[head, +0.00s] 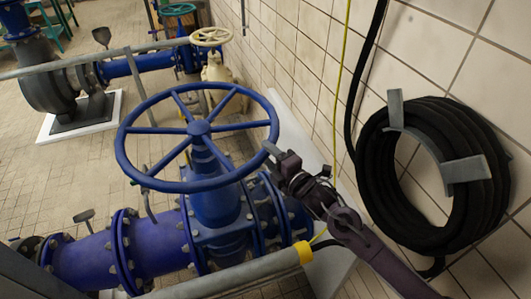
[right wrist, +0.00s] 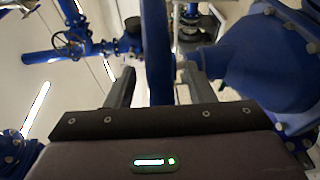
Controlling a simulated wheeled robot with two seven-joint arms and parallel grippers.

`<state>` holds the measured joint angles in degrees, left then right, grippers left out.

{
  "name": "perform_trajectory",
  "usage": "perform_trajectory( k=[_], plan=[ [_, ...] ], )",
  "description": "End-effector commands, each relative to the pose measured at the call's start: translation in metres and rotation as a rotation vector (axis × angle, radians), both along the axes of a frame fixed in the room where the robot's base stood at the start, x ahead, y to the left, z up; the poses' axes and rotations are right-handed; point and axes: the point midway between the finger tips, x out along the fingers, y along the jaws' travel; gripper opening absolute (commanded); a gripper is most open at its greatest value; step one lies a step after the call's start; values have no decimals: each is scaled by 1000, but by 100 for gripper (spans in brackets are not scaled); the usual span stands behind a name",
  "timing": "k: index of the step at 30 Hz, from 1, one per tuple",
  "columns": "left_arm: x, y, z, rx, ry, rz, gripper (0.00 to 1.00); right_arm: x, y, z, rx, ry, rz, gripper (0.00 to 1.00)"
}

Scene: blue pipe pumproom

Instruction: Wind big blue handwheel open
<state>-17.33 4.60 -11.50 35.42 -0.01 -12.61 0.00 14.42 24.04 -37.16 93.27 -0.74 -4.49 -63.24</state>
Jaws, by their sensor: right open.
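The big blue handwheel (head: 199,128) sits level on top of the blue valve (head: 218,203) in the middle of the head view. It has several spokes and a round hub. My right gripper (head: 271,151) is at the right side of its rim. In the right wrist view the blue rim (right wrist: 157,45) runs upright between the two fingers of this gripper (right wrist: 158,88). The fingers are open, with a gap visible on each side of the rim. My left gripper is not in view.
A tiled wall with a coiled black hose (head: 432,175) on a grey bracket stands close on the right. A grey rail with a yellow band (head: 303,252) crosses the front. Another rail (head: 90,61) runs behind. A cream handwheel (head: 211,37) and a pump (head: 52,78) stand farther back.

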Motion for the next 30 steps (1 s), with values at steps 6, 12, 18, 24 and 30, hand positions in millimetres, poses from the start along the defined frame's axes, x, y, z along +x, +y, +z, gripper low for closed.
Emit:
perform_trajectory(
  k=[6,12,18,24,30],
  plan=[
    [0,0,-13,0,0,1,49,-30,-21,-2,-2,2,0,49],
    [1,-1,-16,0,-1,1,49,-43,-30,2,1,1,-1,49],
    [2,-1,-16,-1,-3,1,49,-44,-30,3,1,1,-1,49],
    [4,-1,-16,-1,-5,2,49,-46,-30,1,18,31,-16,30],
    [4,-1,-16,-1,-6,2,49,-67,-42,-23,202,332,-191,4]
  ],
)
